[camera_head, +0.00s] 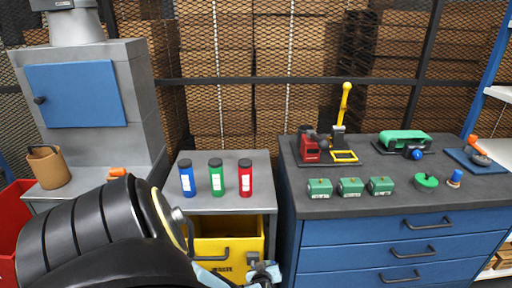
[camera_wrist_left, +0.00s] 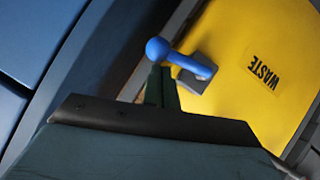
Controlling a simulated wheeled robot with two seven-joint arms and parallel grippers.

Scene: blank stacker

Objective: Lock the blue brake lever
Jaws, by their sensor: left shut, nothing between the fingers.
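The blue brake lever (camera_wrist_left: 188,63) shows in the left wrist view. It has a round ball knob at one end and a grey block (camera_wrist_left: 194,84) at the other, against the yellow waste bin (camera_wrist_left: 255,55). My left gripper (camera_wrist_left: 160,72) is shut and empty, its tip right at the ball knob. I cannot tell whether they touch. In the head view my left gripper (camera_head: 264,272) is low in front of the yellow bin (camera_head: 228,228), at its right side. The lever cannot be made out clearly there. My right gripper is not in view.
The bin stands under a grey table (camera_head: 225,202) with blue, green and red bottles. A blue drawer cabinet (camera_head: 400,250) stands close at the right. A grey machine with a blue door (camera_head: 75,94) stands at the left. My left arm covers the lower left.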

